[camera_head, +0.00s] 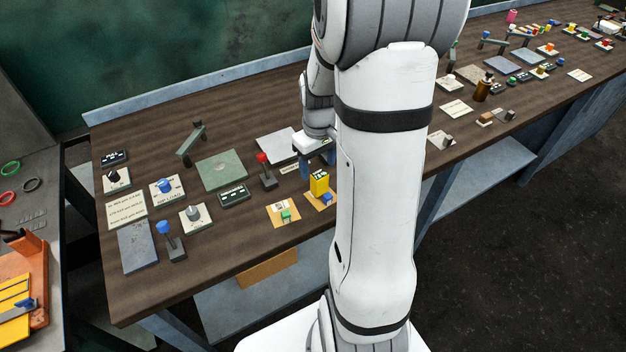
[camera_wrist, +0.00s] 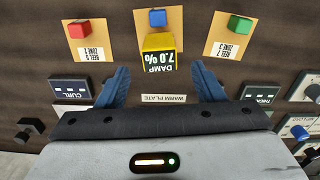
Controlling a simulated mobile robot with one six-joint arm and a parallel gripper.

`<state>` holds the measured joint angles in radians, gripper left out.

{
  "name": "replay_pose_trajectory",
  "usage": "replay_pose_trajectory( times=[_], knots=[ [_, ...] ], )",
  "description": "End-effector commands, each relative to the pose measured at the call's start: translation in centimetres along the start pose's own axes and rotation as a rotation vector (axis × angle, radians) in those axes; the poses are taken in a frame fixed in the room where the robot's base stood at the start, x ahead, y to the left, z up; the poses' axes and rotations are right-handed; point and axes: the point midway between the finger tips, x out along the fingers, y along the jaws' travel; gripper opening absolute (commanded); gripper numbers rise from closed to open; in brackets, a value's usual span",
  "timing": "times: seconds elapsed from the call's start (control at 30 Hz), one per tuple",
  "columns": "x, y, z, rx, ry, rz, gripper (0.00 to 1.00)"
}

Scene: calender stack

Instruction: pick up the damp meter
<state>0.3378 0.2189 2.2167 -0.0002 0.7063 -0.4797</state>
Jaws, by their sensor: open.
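The damp meter (camera_wrist: 158,43) is a small yellow block with a dark display reading "DAMP 7.0 %". In the wrist view it is at the top centre, between and just beyond my fingertips. In the head view the damp meter (camera_head: 319,184) stands upright on the bench near its front edge, just left of my arm. My gripper (camera_wrist: 160,70) is open, with its blue fingers apart and nothing between them.
Tan cards carry a blue button (camera_wrist: 158,18), a red button (camera_wrist: 77,31) and a green button (camera_wrist: 240,25) around the meter. A "WARM PLATE" label (camera_wrist: 164,99) lies between my fingers. A red-topped lever (camera_head: 263,170) stands left of the meter. Knobs and panels crowd the bench.

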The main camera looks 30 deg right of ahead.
Motion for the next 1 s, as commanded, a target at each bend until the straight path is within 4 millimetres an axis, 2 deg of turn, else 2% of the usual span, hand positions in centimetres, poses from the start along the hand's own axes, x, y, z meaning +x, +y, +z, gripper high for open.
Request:
replay_pose_trajectory(
  times=[0.43, 0.77, 1.0],
  knots=[
    [5.6, -0.1, 0.8, 0.001, -0.003, -0.002, 0.62],
    [6.2, -0.1, 0.7, 0.000, 0.001, 0.000, 0.62],
    [6.2, -0.1, 0.7, -0.001, 0.001, 0.000, 0.42]
  ],
)
